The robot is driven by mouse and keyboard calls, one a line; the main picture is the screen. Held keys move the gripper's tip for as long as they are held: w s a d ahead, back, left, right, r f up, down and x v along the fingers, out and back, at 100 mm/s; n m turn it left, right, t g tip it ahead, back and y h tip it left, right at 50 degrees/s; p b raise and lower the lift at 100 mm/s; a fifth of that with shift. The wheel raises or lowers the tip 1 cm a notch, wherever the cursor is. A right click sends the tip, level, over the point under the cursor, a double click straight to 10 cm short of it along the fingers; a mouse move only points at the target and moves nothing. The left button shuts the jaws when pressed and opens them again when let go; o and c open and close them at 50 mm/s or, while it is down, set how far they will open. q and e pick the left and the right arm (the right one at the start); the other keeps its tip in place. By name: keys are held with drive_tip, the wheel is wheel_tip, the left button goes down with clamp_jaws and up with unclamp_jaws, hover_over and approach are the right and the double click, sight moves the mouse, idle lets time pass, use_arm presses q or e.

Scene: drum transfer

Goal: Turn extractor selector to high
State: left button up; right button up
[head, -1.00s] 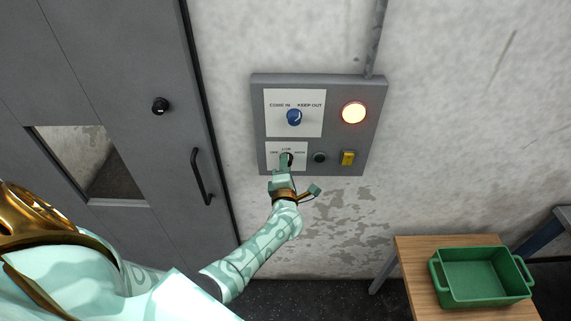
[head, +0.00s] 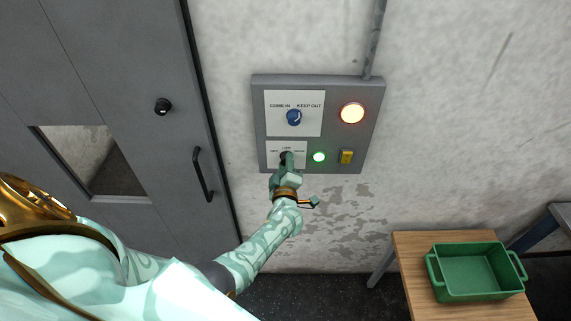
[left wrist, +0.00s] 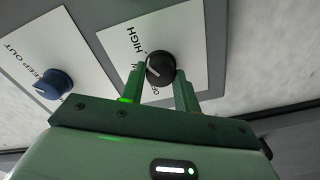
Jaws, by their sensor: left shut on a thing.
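The extractor selector (left wrist: 161,67) is a round black knob on a white plate (head: 273,148) marked OFF, LOW and HIGH, at the lower left of the grey wall panel. My left gripper (head: 287,159) is on it, with one green finger on each side of the knob in the left wrist view. In the head view the fingers hide most of the knob. A pale line on the knob appears to face the partly covered label between HIGH and OFF. A small lamp (head: 319,157) right of the selector glows green. My right gripper is not in view.
Above is a blue COME IN / KEEP OUT knob (head: 294,117), also in the left wrist view (left wrist: 53,84). A lit round lamp (head: 352,113) and a yellow switch (head: 346,157) are on the panel's right. A grey door (head: 150,60) stands left; a green tray (head: 435,280) sits on a wooden table (head: 408,257).

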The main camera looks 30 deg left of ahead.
use_arm(q)
drive_tip(key=shift+f, duration=0.1)
idle(0.4)
drive_tip(key=o, duration=1)
